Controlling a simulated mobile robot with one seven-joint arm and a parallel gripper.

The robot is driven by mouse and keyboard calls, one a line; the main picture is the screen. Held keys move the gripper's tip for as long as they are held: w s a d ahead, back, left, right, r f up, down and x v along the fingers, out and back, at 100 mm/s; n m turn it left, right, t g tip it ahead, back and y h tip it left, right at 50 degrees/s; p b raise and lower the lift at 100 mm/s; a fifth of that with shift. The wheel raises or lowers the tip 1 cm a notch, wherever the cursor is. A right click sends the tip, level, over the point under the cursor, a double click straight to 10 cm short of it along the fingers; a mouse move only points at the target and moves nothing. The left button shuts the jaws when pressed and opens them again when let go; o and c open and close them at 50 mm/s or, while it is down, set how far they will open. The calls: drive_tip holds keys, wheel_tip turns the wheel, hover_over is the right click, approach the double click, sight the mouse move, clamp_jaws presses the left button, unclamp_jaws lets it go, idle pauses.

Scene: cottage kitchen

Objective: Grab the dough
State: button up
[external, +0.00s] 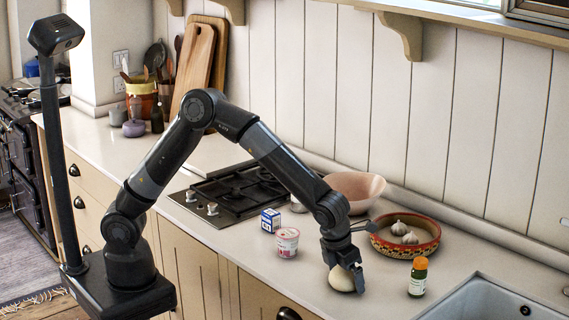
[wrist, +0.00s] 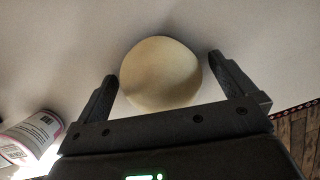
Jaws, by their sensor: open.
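The dough (external: 342,279) is a smooth, pale round ball on the counter near its front edge. In the wrist view the dough (wrist: 160,73) sits between the two fingers of my gripper (wrist: 165,80). The fingers are open, one on each side of it. A gap shows at the right finger; the left finger is very close to the dough, and I cannot tell if it touches. In the external view my gripper (external: 345,272) is down at the dough and hides part of it.
A pink-and-white tub (external: 287,243) and a blue-and-white box (external: 270,220) stand left of the dough. A green bottle with an orange cap (external: 418,277) stands close on the right. Behind are a patterned dish (external: 433,247) with garlic and a pale bowl (external: 372,186). The sink (external: 490,300) is front right.

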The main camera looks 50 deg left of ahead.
drive_tip(key=shift+f, duration=0.1)
drive_tip(key=shift+c, duration=0.4)
drive_tip(key=c, duration=1.2)
